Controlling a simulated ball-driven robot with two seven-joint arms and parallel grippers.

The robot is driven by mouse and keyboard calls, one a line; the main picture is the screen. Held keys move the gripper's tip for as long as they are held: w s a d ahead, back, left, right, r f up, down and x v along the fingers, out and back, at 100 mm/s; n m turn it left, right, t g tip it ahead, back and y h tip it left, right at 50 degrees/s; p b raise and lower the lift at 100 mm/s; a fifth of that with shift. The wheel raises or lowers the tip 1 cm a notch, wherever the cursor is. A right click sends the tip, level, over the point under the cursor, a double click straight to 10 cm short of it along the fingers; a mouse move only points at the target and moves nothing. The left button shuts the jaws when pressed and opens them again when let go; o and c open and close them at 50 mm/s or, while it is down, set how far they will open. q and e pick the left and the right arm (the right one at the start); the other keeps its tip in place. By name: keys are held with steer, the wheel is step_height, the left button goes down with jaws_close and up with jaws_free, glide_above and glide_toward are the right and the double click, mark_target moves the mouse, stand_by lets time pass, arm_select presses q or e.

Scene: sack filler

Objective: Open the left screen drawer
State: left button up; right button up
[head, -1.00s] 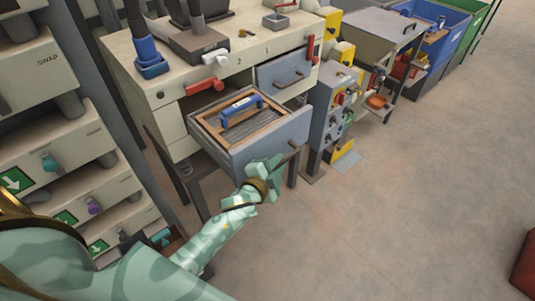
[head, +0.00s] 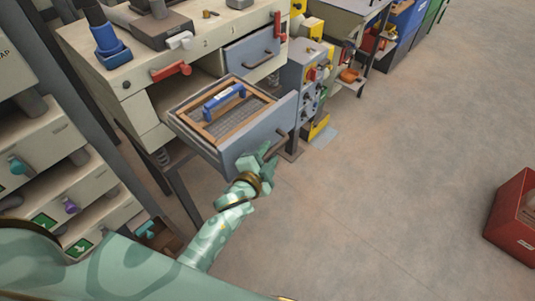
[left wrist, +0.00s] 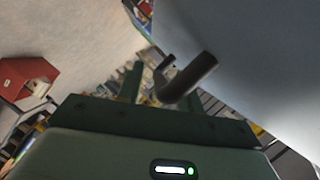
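The left screen drawer (head: 262,127) is grey-blue and stands pulled out of the bench in the head view. A wood-framed mesh screen (head: 240,119) with a blue handle lies in it. The drawer's dark bar handle (head: 283,133) is on its front and shows large in the left wrist view (left wrist: 187,78). My left gripper (head: 266,154) is at the drawer front, close to this handle. In the left wrist view its fingers (left wrist: 162,92) stand apart, with the handle near their tips; I cannot tell whether they touch. My right gripper is not in view.
Red levers (head: 171,71) stick out from the bench front. A control box (head: 308,75) stands right of the bench. A red bin (head: 514,218) is at the far right. The floor between is clear.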

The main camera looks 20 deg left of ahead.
arm_select(q)
steer(key=v, duration=1.6)
steer(key=shift+s, duration=0.15)
steer(key=s+f+n+g+b, duration=0.2)
steer(key=s+f+g+b, duration=0.15)
steer(key=f, duration=1.15)
steer(key=s+f+n+g+b, duration=0.25)
steer(key=s+f, duration=0.25)
steer(key=f, duration=1.1)
steer(key=s+a+f+n+g+b, duration=0.1)
steer(key=s+a+f+n+g, duration=0.1)
steer(key=s+f, duration=0.7)
steer(key=s+a+f+n+g+y+b, duration=0.1)
steer(key=s+a+f+g, duration=0.4)
steer(key=s+f, duration=0.5)
steer(key=shift+s+a+f+n+g+b, duration=0.2)
steer(key=shift+s+a+n+g+b, duration=0.15)
steer(key=shift+s+n+g+b, duration=0.65)
